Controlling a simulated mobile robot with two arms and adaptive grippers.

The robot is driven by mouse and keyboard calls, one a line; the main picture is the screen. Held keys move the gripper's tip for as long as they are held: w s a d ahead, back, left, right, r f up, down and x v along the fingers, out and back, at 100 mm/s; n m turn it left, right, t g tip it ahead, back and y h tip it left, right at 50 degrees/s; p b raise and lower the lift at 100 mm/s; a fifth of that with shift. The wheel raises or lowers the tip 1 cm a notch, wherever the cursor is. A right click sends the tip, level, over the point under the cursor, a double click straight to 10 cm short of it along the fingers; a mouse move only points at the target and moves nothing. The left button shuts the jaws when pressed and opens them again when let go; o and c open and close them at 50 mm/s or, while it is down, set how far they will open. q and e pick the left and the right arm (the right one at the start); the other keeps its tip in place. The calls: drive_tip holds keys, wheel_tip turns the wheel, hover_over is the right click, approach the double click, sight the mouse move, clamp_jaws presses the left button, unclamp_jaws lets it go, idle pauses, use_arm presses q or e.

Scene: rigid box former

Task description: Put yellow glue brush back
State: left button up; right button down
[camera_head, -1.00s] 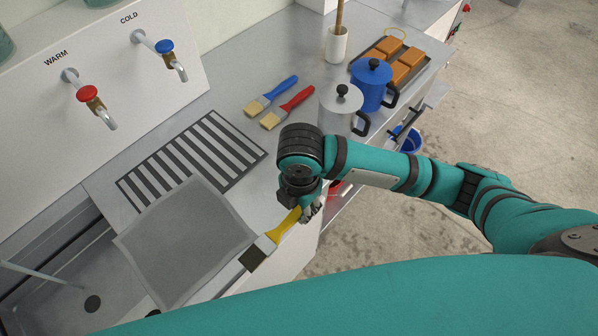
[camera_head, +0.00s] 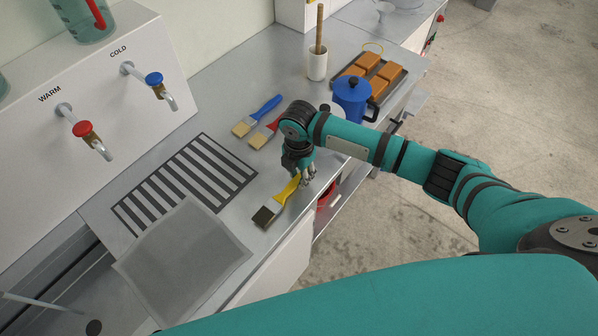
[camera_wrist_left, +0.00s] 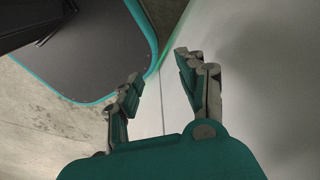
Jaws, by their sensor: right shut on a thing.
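The yellow glue brush (camera_head: 283,197) is in the head view, with a yellow handle and dark-tipped bristles pointing to the lower left. My right gripper (camera_head: 301,180) is shut on its handle, over the front edge of the steel counter. I cannot tell whether the bristles touch the counter. A blue brush (camera_head: 262,112) and a red brush (camera_head: 266,132) lie side by side behind my right arm; the arm hides part of the red one. My left gripper (camera_wrist_left: 160,90) shows in the left wrist view, its fingers apart with nothing between them.
A striped drying rack (camera_head: 190,178) and a grey mesh sheet (camera_head: 180,252) lie left of the brush. A blue pot (camera_head: 350,98), a white holder (camera_head: 317,64) and a tray of orange blocks (camera_head: 398,75) stand at the back. Taps line the wall.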

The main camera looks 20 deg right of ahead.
drive_tip(key=shift+f, duration=0.35)
drive_tip(key=shift+f, duration=0.15)
drive_tip(key=c, duration=1.1)
unclamp_jaws()
drive_tip(key=shift+r, duration=0.2)
wheel_tip(320, 180, up, 12)
drive_tip(key=b, duration=0.1)
drive_tip(key=shift+b, duration=0.4)
